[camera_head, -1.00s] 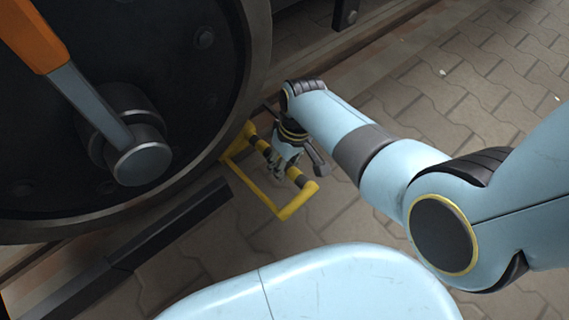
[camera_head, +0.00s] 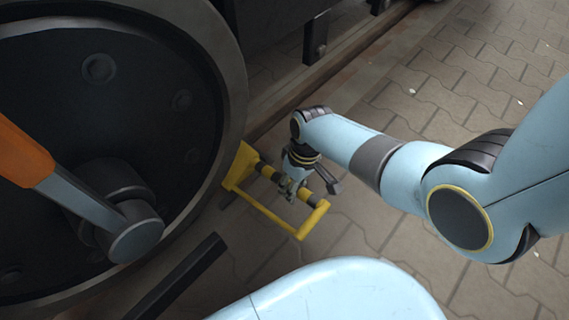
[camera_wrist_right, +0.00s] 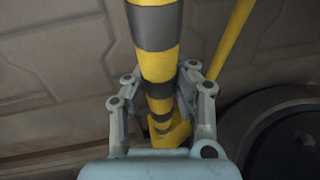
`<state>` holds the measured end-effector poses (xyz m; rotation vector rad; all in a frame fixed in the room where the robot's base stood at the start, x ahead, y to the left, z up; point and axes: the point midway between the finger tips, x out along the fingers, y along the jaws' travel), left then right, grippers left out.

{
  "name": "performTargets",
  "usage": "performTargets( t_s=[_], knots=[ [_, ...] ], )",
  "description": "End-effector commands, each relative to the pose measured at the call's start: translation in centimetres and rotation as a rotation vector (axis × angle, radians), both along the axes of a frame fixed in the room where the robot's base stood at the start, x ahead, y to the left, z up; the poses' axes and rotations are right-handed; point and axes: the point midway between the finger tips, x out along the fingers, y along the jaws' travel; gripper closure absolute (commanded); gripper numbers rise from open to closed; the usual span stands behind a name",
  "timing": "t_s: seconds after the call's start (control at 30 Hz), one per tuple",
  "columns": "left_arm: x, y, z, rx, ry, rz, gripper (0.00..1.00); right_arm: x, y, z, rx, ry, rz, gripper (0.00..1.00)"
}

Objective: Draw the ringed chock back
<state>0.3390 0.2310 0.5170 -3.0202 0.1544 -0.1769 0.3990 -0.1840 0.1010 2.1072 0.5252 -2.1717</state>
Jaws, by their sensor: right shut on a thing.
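The ringed chock (camera_head: 240,166) is yellow, with a long yellow frame and a crossbar handle banded in yellow and dark grey. It stands beside the lower rim of the large dark wheel (camera_head: 90,110); in the head view I cannot tell whether they touch. My right gripper (camera_head: 288,187) is shut on the banded handle, coming from above. In the right wrist view the handle (camera_wrist_right: 157,55) runs between the fingers of the gripper (camera_wrist_right: 160,105), with yellow chock parts beyond. My left gripper is not in view.
A grey rod with an orange part (camera_head: 22,155) joins the wheel hub. A dark bar (camera_head: 180,280) lies on the ground at lower left. A dark bracket (camera_head: 316,40) hangs under the bogie above the rail. Paved ground (camera_head: 440,85) to the right is clear.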

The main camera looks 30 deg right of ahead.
Motion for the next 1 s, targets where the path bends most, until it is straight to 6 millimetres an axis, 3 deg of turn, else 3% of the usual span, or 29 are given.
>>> performTargets(
  t_s=[0.3,0.33,0.53,0.83,1.0],
  knots=[
    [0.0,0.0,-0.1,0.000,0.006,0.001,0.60,0.4,-0.8,0.0,-0.013,-0.007,-0.002,1.00],
    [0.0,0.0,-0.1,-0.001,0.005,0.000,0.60,0.4,-0.8,0.0,-0.013,-0.008,-0.002,0.73],
    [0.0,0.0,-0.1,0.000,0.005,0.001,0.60,0.3,-0.7,0.0,-0.010,-0.007,-0.001,0.49],
    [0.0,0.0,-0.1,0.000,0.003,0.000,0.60,0.2,-0.5,0.2,-0.006,-0.004,0.000,0.49],
    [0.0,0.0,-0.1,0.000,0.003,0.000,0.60,0.4,-0.8,1.7,-0.006,-0.007,-0.001,0.49]
  ],
)
